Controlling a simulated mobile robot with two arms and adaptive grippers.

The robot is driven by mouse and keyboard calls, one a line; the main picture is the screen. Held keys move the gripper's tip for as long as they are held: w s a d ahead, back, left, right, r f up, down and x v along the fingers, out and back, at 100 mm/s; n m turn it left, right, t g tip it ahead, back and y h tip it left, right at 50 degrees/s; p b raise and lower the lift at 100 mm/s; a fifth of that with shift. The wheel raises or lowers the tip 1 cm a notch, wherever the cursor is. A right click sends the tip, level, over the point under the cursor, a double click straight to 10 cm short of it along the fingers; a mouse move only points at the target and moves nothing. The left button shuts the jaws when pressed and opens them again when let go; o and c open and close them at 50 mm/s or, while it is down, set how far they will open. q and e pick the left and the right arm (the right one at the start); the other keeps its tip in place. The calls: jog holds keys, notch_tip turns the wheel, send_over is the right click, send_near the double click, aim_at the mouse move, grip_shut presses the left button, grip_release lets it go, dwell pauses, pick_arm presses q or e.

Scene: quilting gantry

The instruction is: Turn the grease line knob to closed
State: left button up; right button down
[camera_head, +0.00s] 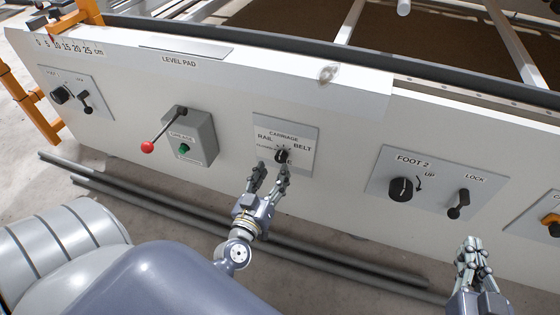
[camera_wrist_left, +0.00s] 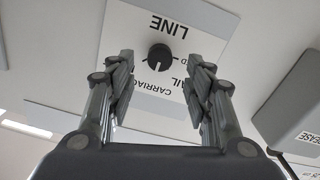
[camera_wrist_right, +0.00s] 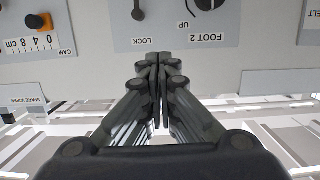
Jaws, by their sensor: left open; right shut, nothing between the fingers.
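The grease line knob (camera_head: 282,156) is a small round dark knob on a pale plate (camera_head: 302,137) marked CARRIAGE, RAIL and BELT, with a partly hidden word at left. In the left wrist view the knob (camera_wrist_left: 159,58) sits beside the word LINE, upside down; which mark it points to is unclear. My left gripper (camera_head: 273,168) is open, just in front of and below the knob. Its fingers (camera_wrist_left: 160,66) stand either side of the knob in the wrist view, apart from it. My right gripper (camera_head: 470,242) is shut and empty, below the LOCK lever; it also shows in its wrist view (camera_wrist_right: 159,58).
To the left are a grey box (camera_head: 202,137) with a green button and a red-tipped lever (camera_head: 148,147). To the right is the FOOT 2 plate with a knob (camera_head: 401,189) and LOCK lever (camera_head: 459,204). Dark pipes (camera_head: 130,195) lie along the floor below.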

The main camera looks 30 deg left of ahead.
aim_at(279, 160)
pick_arm(q)
jog(key=shift+x, duration=2.95)
pick_arm(e)
jog(key=shift+w+a+r+t, duration=0.15)
jog(key=shift+r+t, duration=0.2)
jog(key=shift+r, duration=0.2)
jog(key=shift+w+a+r+t, duration=0.1)
jog(key=shift+r+t, duration=0.25)
jog(key=shift+r, duration=0.2)
pick_arm(q)
jog(key=c, duration=1)
